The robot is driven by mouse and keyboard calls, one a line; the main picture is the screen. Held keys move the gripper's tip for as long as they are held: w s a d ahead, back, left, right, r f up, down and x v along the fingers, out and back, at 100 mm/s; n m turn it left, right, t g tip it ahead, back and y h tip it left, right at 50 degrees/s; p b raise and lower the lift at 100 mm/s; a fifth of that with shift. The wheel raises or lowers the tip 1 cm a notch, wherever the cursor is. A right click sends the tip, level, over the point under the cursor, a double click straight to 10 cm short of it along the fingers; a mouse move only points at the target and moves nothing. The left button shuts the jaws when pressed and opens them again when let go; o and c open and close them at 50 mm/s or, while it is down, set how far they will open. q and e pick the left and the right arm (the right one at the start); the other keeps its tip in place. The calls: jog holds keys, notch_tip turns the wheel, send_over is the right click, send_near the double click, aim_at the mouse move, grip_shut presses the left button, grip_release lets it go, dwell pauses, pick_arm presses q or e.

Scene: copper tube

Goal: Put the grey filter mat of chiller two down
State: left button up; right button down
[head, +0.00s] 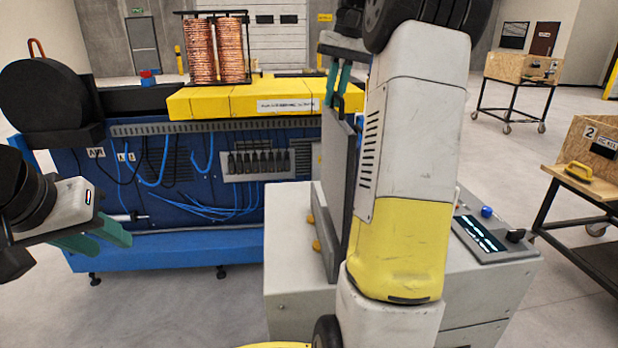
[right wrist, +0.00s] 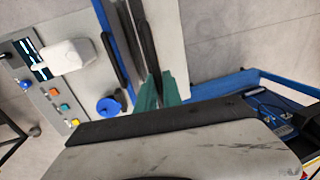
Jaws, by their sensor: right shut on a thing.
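My right gripper (head: 341,78) reaches down at the upper middle of the head view, behind my own forearm. Its green fingers are shut on the top edge of a thin grey slab, the grey filter mat (head: 338,165), which stands upright. The forearm hides part of the mat. The right wrist view also shows the fingers (right wrist: 158,92) closed at the mat. The mat is over or beside the grey cabinet (head: 300,285); I cannot tell whether it touches it. My left gripper (head: 97,238) is at the left, empty, its green fingers apart.
A blue machine (head: 205,250) with cables and a yellow top (head: 245,100) stands behind, with copper coils (head: 215,50) beyond. A control panel (head: 482,232) is on the cabinet's right. A trolley with a box marked 2 (head: 592,143) stands at the right edge. Open floor lies between.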

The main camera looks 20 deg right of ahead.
notch_tip(320, 180, down, 8)
jog(key=shift+f, duration=0.15)
dwell(0.4)
jog(key=c, duration=1.5)
grip_release()
notch_tip(320, 180, up, 12)
send_over(329, 146)
jog(key=s+d, duration=0.1)
jog(key=d, duration=0.2)
